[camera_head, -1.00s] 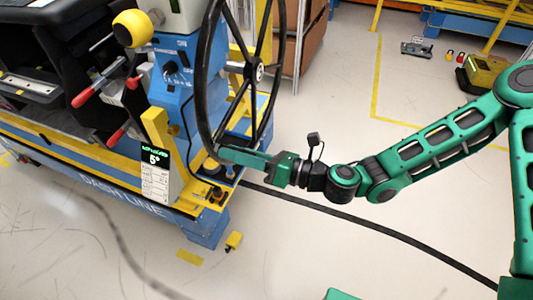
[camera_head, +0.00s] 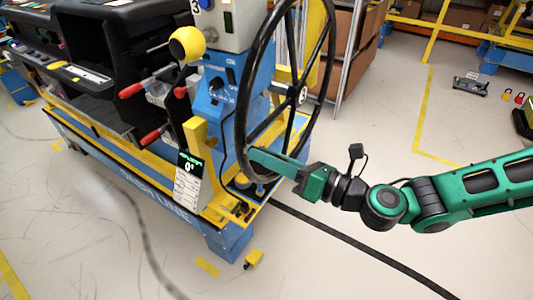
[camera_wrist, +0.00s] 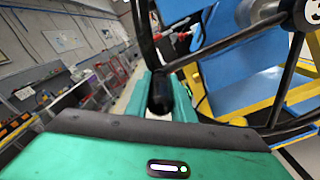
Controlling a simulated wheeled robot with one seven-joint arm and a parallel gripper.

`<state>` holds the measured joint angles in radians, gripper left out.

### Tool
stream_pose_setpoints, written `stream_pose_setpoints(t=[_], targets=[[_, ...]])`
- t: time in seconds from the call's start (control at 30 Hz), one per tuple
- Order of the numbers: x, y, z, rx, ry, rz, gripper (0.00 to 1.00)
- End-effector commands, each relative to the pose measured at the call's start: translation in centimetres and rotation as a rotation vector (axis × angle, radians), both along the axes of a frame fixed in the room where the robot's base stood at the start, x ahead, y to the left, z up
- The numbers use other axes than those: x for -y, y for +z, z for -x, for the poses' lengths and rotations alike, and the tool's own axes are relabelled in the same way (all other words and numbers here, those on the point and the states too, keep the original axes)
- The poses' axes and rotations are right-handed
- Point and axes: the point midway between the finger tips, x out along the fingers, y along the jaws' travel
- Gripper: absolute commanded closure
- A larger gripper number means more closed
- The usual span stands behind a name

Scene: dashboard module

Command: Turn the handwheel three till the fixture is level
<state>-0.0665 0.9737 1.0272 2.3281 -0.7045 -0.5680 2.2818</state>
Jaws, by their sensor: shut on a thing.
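The handwheel (camera_head: 237,128) is a large black spoked wheel on the right side of a blue post. The post carries a "3" label (camera_head: 195,6). My green gripper (camera_head: 262,165) is shut on the wheel's rim at its lower part. In the wrist view the black rim (camera_wrist: 160,95) sits between the green fingers (camera_wrist: 158,112). A small display (camera_head: 188,166) on a white card at the fixture's corner reads 0°. The fixture (camera_head: 140,70), a black dashboard module on a blue and yellow frame, stands left of the wheel.
A yellow ball knob (camera_head: 187,44) and red-tipped levers (camera_head: 131,90) stick out left of the post. A black cable (camera_head: 360,245) runs over the floor below my arm. Brown cartons (camera_head: 352,55) stand behind the wheel. The floor in front is open.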

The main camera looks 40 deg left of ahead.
Motion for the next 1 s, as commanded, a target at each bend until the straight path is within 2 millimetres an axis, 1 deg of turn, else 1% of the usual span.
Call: stream_pose_setpoints(t=[0.03,0.1,0.37,0.47,0.57,0.63,0.9,1.0], targets=[[0.1,-0.1,0.4,-0.002,0.007,0.002,0.76],[0.1,-0.1,0.4,-0.002,0.008,0.002,0.6],[0.0,-0.1,0.4,-0.002,0.007,0.002,0.6],[0.3,-0.1,0.2,-0.002,0.005,0.003,0.6],[1.1,-0.2,0.1,-0.004,0.006,0.004,0.6],[2.1,-0.2,0.0,-0.002,0.005,0.004,0.6],[7.0,-0.2,-0.6,-0.004,0.006,0.004,0.6],[8.5,-0.2,-0.8,-0.003,0.005,0.003,0.6]])
